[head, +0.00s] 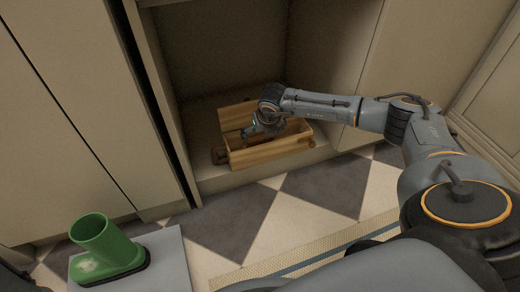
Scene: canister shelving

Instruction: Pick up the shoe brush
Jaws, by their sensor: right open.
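A light wooden box (270,153) stands on the floor of the open cabinet. My right gripper (252,131) reaches into it from the right, with its fingers pointing down and left over the inside. It is open. I cannot clearly make out the shoe brush; the gripper and the box's front wall hide much of the inside. Some dark brown shows inside the box beside the gripper, too dim to name. My left gripper is not in view.
The cabinet's side wall (160,90) stands left of the box, with a raised floor edge in front. A green boot (105,250) stands on a grey board (170,262) at the lower left.

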